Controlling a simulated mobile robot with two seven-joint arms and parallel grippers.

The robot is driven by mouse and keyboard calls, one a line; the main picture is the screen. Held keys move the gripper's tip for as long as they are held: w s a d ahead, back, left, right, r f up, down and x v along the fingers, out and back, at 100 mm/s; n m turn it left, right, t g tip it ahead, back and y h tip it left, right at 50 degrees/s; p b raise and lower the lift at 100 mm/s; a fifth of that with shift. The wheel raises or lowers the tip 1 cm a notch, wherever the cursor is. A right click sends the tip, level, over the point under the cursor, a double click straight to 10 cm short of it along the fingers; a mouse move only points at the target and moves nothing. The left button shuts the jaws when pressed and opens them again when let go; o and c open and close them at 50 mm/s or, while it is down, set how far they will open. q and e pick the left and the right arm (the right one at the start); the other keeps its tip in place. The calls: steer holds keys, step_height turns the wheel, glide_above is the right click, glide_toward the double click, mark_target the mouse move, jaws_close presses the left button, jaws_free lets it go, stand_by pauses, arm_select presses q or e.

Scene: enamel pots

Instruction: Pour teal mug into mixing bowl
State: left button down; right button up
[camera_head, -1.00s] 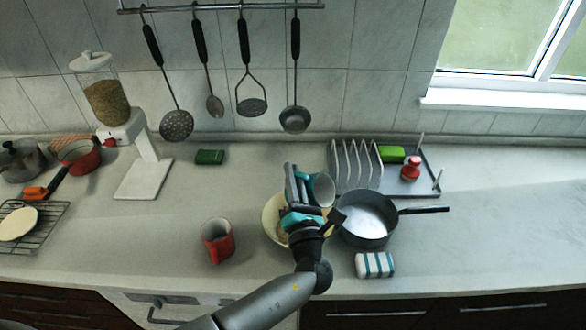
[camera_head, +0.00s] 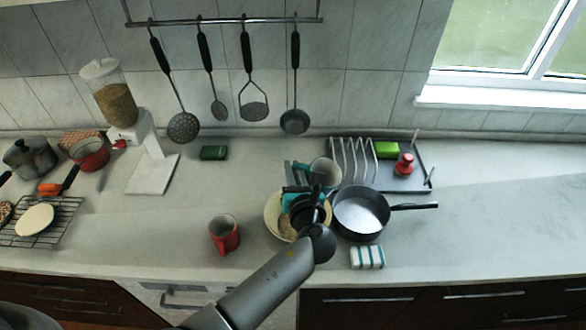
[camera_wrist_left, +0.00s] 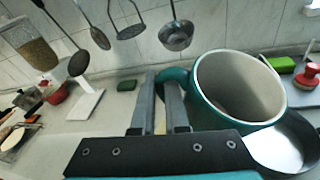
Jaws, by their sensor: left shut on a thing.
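The teal mug (camera_head: 326,172) is held by its handle side in my left gripper (camera_head: 299,180), above the far right rim of the mixing bowl. In the left wrist view the gripper fingers (camera_wrist_left: 165,100) are shut at the left side of the mug (camera_wrist_left: 200,92). Its pale inside shows, and I see no contents in the visible part. The cream mixing bowl (camera_head: 271,219) stands on the counter, partly hidden by my gripper and wrist. Some tan stuff shows inside it. My right gripper is not in view.
A dark saucepan (camera_head: 362,213) stands close to the bowl's right. A red mug (camera_head: 224,235) stands to its left, a striped block (camera_head: 367,257) in front. A dish rack (camera_head: 355,160) is behind. The counter between the red mug and the wire rack (camera_head: 62,222) is clear.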

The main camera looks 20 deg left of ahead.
arm_select(q)
step_height(320, 180, up, 2)
steer(key=shift+n+g+h, duration=0.9)
steer(key=shift+n+h, duration=0.3)
steer(key=shift+r, duration=0.1)
